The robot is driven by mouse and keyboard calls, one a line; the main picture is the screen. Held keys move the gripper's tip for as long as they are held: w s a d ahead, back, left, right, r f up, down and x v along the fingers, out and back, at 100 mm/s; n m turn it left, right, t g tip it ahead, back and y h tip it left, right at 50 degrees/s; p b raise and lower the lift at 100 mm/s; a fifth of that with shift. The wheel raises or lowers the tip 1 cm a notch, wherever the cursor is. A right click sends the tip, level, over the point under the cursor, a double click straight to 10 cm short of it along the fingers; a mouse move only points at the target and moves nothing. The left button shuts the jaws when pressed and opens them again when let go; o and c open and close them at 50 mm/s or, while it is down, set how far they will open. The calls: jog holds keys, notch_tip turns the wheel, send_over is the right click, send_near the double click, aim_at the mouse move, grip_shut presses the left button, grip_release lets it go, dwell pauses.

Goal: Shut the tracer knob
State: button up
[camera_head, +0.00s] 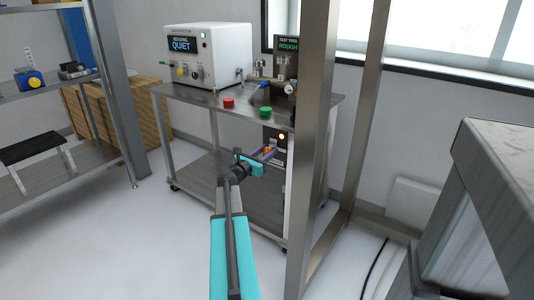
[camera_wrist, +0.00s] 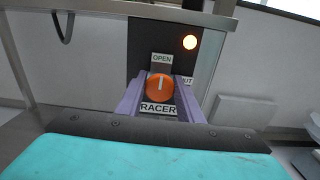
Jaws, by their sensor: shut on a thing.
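The tracer knob (camera_wrist: 159,86) is a round orange knob on a dark panel (camera_wrist: 143,42) in the wrist view. Its white line stands upright, towards the OPEN label (camera_wrist: 162,59) above it. The TRACER label below and the SHUT label at right are partly covered by my fingers. My gripper (camera_wrist: 160,88) has its purple fingers on either side of the knob and is shut on it. In the head view my gripper (camera_head: 266,153) reaches to the panel under the cart top, and a bit of orange shows between the fingers.
A lit amber lamp (camera_wrist: 190,42) sits above the knob. A metal cart (camera_head: 195,96) carries a white box reading QUIET (camera_head: 215,52), a red button (camera_head: 229,103) and a green button (camera_head: 265,112). A steel post (camera_head: 313,150) stands close right of my gripper.

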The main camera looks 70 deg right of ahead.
jog(key=shift+d+m, duration=0.15)
jog(key=shift+m, duration=0.15)
jog(key=m+b, duration=0.3)
jog(key=shift+f, duration=0.1)
jog(key=m+b, duration=0.4)
jog(key=m, duration=0.1)
jog(key=m+b, duration=0.4)
jog(key=shift+f, duration=0.1)
jog(key=m+b, duration=0.4)
jog(key=shift+m, duration=0.3)
jog(key=o, duration=1.1)
jog(key=shift+s, duration=0.1)
jog(key=shift+c, duration=0.2)
